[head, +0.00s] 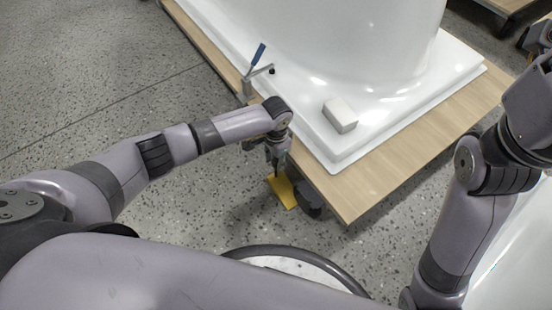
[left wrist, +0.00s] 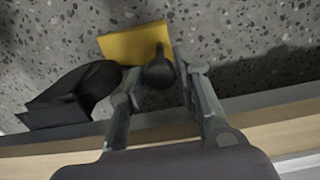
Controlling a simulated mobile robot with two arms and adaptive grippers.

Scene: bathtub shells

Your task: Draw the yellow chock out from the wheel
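The yellow chock (head: 282,191) lies on the floor beside the dark wheel (head: 308,200) under the corner of the wooden platform. In the left wrist view the chock (left wrist: 125,45) is a flat yellow block with a black knob (left wrist: 160,74) on its near side, and the black wheel (left wrist: 70,95) is to its left. My left gripper (head: 276,158) is above the chock. In the left wrist view its fingers (left wrist: 157,85) are apart, one on each side of the knob, with gaps showing. Dark parts at the right edge of the head view seem to be my right gripper, cut off.
The wooden platform (head: 370,190) carries a white tub shell (head: 340,40) with a pale block (head: 340,115) on its rim. A clamp with a blue handle (head: 258,55) stands at the platform's left edge. The speckled floor (head: 90,90) to the left is clear.

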